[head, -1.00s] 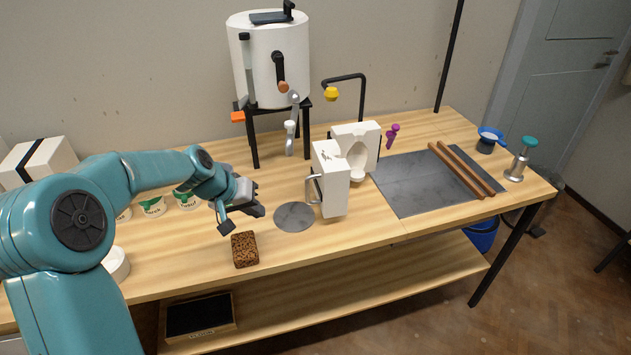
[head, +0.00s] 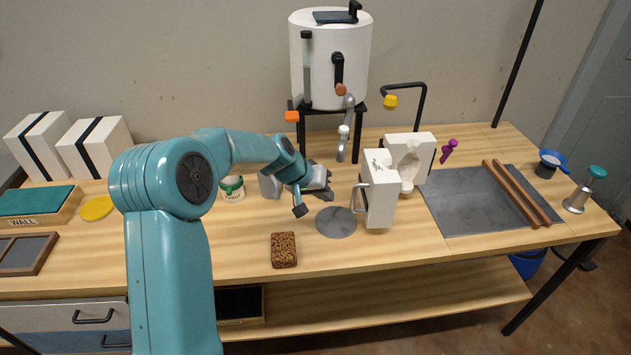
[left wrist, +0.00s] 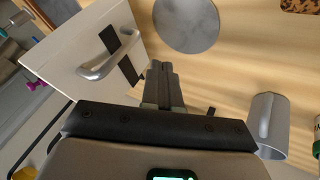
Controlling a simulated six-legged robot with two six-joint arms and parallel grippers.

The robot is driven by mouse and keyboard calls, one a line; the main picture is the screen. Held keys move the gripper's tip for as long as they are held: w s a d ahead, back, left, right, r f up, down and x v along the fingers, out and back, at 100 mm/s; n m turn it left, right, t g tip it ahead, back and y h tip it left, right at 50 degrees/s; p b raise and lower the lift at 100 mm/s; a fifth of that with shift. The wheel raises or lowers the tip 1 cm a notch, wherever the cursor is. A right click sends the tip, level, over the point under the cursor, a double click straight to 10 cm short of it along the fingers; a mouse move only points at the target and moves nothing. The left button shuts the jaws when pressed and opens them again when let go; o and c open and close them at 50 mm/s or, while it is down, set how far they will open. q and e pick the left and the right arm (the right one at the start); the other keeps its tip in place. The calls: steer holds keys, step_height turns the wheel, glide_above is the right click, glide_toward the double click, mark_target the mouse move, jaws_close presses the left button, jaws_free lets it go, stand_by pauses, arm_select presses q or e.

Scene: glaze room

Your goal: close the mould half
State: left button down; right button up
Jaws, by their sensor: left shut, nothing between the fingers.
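The white mould stands open on the bench in the head view. Its near half (head: 379,205) is a block with a grey handle (head: 359,197) on its left side. Its far half (head: 425,146) shows a hollow facing forward. My left gripper (head: 314,202) is left of the handle, apart from it and empty. In the left wrist view the near half (left wrist: 62,58) and its handle (left wrist: 110,55) are at upper left, and my left gripper (left wrist: 164,82) has its fingers together. The right gripper is not in view.
A grey disc (head: 336,222) and a brown speckled block (head: 284,250) lie in front of the gripper. A white barrel (head: 330,65) on a black stand rises behind. A dark slab (head: 455,205) with wooden rods (head: 513,190) is right of the mould. A green-lidded pot (head: 232,190) stands left.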

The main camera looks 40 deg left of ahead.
mark_target(369, 188)
arm_select(q)
steer(key=w+d, duration=0.1)
steer(key=w+d+p, duration=0.1)
steer(key=d, duration=0.1)
steer(key=shift+w+d, duration=0.15)
steer(key=shift+w, duration=0.2)
steer(key=shift+s, duration=0.1)
